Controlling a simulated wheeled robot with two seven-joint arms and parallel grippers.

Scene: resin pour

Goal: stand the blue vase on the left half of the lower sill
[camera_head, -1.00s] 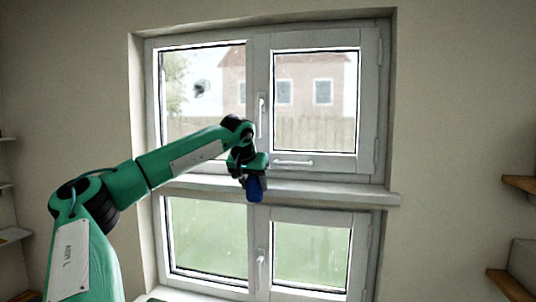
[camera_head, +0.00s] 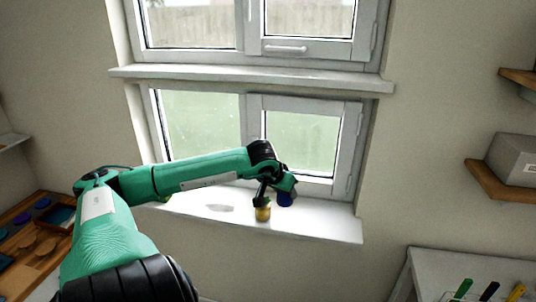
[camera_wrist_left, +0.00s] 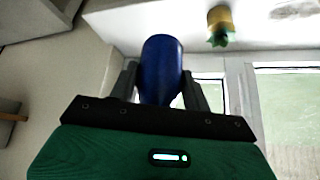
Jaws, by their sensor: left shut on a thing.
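The blue vase (camera_head: 284,200) is between the fingers of my left gripper (camera_head: 285,188), which is shut on it. In the head view it is over the right half of the lower sill (camera_head: 320,224); I cannot tell whether it touches the sill. In the left wrist view the vase (camera_wrist_left: 161,68) sits between the two dark fingers, with its body sticking out beyond them. My right gripper is not in view.
A yellow pot (camera_head: 262,214) stands on the lower sill just left of the vase; the left wrist view shows its green plant (camera_wrist_left: 220,38). A small greenish thing (camera_head: 164,198) is at the sill's left end. The upper sill (camera_head: 250,77) juts out above.

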